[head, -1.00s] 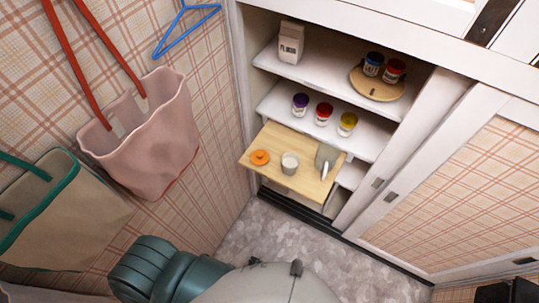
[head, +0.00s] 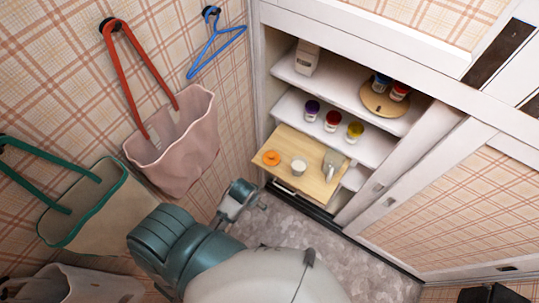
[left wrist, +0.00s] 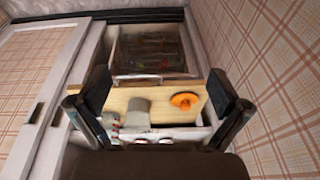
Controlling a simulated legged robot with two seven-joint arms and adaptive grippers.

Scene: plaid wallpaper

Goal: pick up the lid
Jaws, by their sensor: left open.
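An orange lid (head: 271,158) lies on the left part of a pulled-out wooden board (head: 308,181) in the cabinet. A white cup (head: 298,166) stands beside it, and a grey scoop-like thing (head: 333,163) is at the board's right end. My left gripper (head: 248,196) is below and left of the board in the head view, apart from the lid. In the left wrist view the gripper (left wrist: 158,82) is open and empty. The lid (left wrist: 184,101) shows between its fingers, nearer the right one, and farther off. My right gripper is not in view.
Above the board, a shelf holds purple, red and yellow jars (head: 332,121). The top shelf holds a carton (head: 306,58) and jars on a round wooden tray (head: 372,97). Bags (head: 182,150) and a blue hanger (head: 216,46) hang on the left wall. The floor is clear.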

